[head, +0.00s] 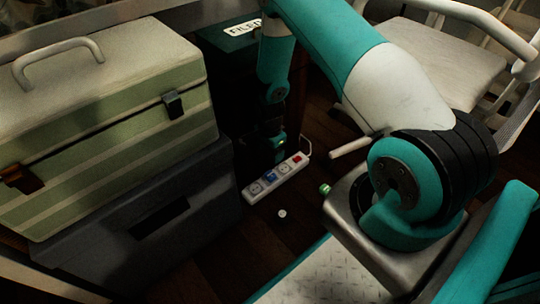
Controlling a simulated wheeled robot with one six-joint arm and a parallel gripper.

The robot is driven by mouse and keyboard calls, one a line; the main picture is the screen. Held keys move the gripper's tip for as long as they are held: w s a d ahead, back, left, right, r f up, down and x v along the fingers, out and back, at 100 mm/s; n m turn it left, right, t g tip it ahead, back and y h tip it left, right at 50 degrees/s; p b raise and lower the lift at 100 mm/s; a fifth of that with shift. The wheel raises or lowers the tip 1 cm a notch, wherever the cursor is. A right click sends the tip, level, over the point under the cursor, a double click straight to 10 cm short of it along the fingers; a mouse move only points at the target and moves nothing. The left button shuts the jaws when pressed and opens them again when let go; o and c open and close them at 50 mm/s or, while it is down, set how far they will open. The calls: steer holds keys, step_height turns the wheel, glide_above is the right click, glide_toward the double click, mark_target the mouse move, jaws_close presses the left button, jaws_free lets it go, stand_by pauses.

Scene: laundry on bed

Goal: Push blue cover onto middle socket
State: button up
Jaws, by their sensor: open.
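A white power strip (262,193) lies at a slant on the dark floor in the head view, with a red switch at its upper right end. A small blue cover (270,177) shows at its middle socket, between two pale round sockets. I cannot tell whether it is fully seated. My gripper (276,157) is open, small and dark in shadow just above and behind the strip. Its fingers are hard to make out, and contact with the cover cannot be judged.
A green striped toolbox (105,110) sits on a dark grey case (140,235) close on the left. A small white round piece (282,213) lies on the floor before the strip. A green-ended piece (325,188) is to the right. A pale chair (440,65) stands at the upper right.

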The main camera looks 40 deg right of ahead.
step_height(320, 180, up, 4)
steer(key=shift+r+p, duration=0.1)
steer(key=shift+p, duration=0.6)
